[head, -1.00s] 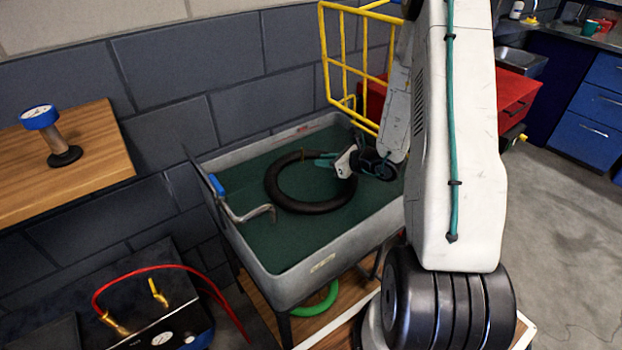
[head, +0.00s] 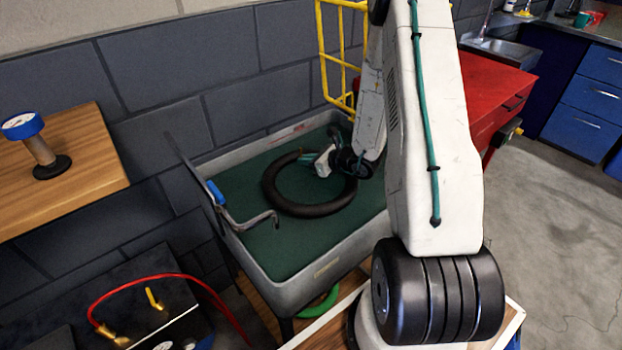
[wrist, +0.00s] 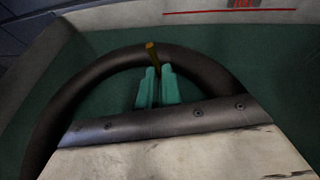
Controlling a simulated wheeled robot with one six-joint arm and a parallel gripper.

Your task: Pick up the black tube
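The black tube (head: 309,210) is a ring lying on the green floor of the grey basin, and it also arcs across the wrist view (wrist: 88,75). A brass valve stem (wrist: 152,52) shows at its far side. My gripper (head: 302,158) reaches over the ring from the right, its tips near the far side of the tube. In the wrist view my gripper's two teal fingers (wrist: 158,72) stand close together with a narrow gap, right at the valve stem. I cannot tell whether they clasp anything. A dark wrist part hides the near side of the ring there.
The grey basin (head: 292,283) has raised walls around the tube. A blue-handled metal tool (head: 238,212) hangs over its left wall. A yellow rack (head: 340,60) and a red cabinet (head: 492,85) stand behind. A wooden bench (head: 90,165) with a gauge (head: 38,145) is at left.

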